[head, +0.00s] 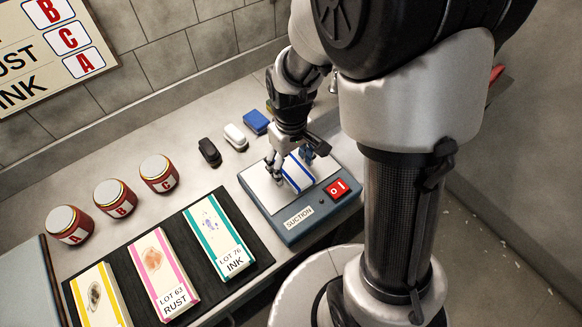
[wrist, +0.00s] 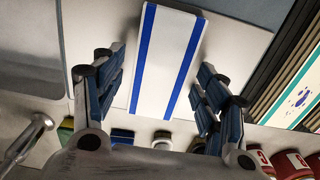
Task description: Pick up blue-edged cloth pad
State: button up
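The white cloth pad with two blue edge stripes (head: 297,175) lies on the light top plate of the suction box (head: 258,188). In the wrist view the blue-edged pad (wrist: 166,58) runs from the top edge down between my fingers. My gripper (head: 291,163) is over the box with its fingers pointing down around the pad. In the wrist view my gripper (wrist: 157,88) is open, one finger on each side of the pad, with a gap to each stripe. Whether the fingertips touch the plate cannot be told.
A red switch (head: 337,189) is on the box's front right. Black (head: 209,152), white (head: 235,137) and blue (head: 255,122) blocks stand behind. Lidded jars (head: 115,198) are at left. A dark tray (head: 255,245) holds yellow-, pink- and teal-edged pads. A sign (head: 50,50) hangs on the wall.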

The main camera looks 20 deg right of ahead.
jog(key=c, duration=1)
jog(key=shift+o, duration=0.2)
